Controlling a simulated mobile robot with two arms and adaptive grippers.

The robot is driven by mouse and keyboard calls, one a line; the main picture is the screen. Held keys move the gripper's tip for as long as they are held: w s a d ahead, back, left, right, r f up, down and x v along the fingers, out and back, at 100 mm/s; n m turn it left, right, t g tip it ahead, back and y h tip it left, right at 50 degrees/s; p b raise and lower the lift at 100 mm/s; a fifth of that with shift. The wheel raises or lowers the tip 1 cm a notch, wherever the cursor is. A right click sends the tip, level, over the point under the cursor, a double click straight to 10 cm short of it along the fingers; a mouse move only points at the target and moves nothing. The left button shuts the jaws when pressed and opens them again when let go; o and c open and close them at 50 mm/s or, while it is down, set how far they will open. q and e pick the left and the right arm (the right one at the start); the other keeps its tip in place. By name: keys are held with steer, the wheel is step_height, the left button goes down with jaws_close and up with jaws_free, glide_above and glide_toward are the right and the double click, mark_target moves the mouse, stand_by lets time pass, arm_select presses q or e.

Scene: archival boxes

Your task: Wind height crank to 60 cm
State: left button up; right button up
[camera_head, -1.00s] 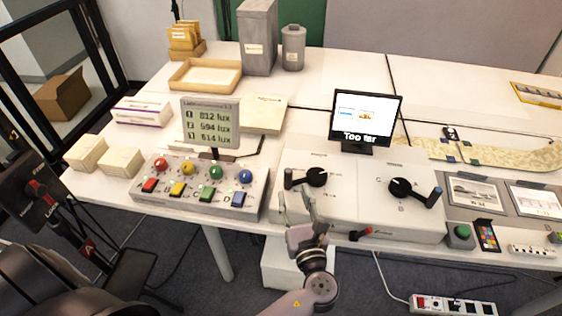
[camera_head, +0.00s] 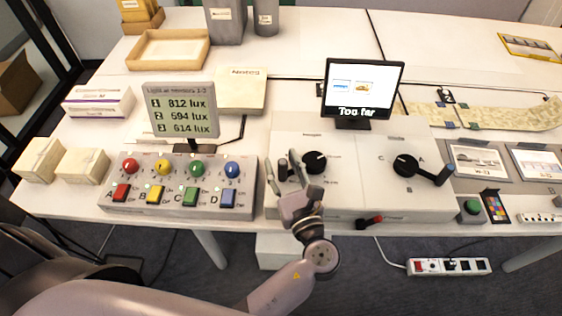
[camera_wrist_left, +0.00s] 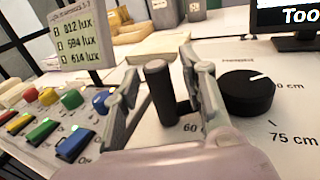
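The height crank has a black round hub (camera_head: 315,162) and an upright black handle (camera_wrist_left: 160,93); it sits on the left white panel (camera_head: 345,195). In the left wrist view, the hub (camera_wrist_left: 247,92) has a white mark pointing up and right. A "60" label is printed near the handle, with "75 cm" nearer at right. My left gripper (camera_head: 283,162) is open, with the handle standing between its fingers (camera_wrist_left: 165,85); gaps show on both sides. The monitor (camera_head: 362,90) reads "Too far". My right gripper is not in view.
A second black crank (camera_head: 405,166) with lettered positions is on the right panel. A button box (camera_head: 180,183) stands left, with a lux display (camera_head: 181,110) behind it. A red-handled lever (camera_head: 371,221) sits at the panel's front edge.

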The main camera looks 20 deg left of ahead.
arm_select(q)
steer(key=shift+c, duration=0.3)
jaws_close()
stand_by(0.3)
